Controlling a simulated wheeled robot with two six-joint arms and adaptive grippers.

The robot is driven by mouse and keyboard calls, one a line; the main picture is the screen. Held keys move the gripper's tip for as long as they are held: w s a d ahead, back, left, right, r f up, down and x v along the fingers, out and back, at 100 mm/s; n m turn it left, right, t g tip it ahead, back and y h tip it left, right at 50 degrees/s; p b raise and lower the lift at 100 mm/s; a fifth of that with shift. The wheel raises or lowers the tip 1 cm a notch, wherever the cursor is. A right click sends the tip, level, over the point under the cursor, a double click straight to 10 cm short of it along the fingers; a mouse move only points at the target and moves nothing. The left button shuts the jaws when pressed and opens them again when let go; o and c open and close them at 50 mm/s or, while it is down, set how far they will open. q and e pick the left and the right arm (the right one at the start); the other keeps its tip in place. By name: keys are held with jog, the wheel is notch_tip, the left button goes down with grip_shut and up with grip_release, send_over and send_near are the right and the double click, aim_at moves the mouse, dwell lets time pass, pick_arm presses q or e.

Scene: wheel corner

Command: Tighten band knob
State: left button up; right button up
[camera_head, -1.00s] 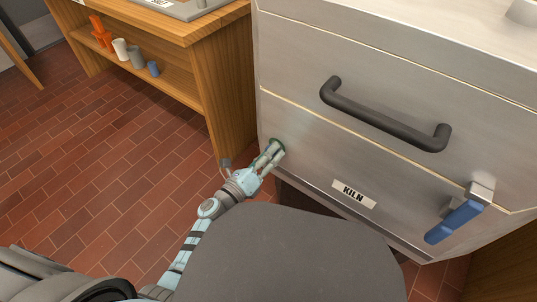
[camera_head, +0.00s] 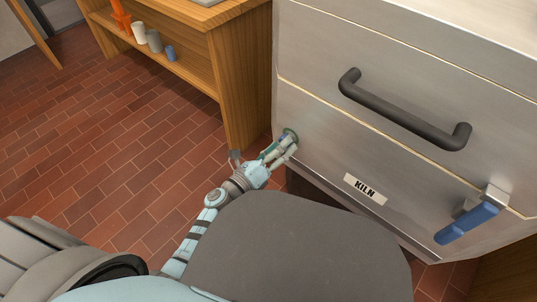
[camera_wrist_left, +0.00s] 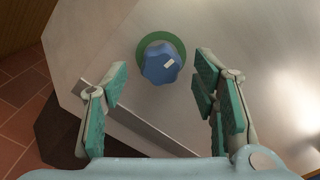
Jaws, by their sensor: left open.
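The blue lobed knob (camera_wrist_left: 161,66) with a small pale mark sits on a green disc (camera_wrist_left: 176,42) on the kiln's metal front, in the left wrist view. In the head view the green disc's edge (camera_head: 291,134) shows at the kiln's lower left, and the knob is mostly hidden by my fingers. My left gripper (camera_head: 281,150) is open in front of it. In the left wrist view its green-padded fingers (camera_wrist_left: 160,82) stand apart, one on each side of the knob, with visible gaps. My right gripper is not in view.
The kiln (camera_head: 320,60) has a dark bar handle (camera_head: 405,110), a KILN label (camera_head: 365,189) and a blue lever (camera_head: 466,222) at right. A wooden shelf (camera_head: 240,75) with cups (camera_head: 153,41) stands close at left. The brick floor (camera_head: 100,160) is open.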

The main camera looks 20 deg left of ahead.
pick_arm(q)
jog(key=v, duration=1)
jog(key=shift+s, duration=0.35)
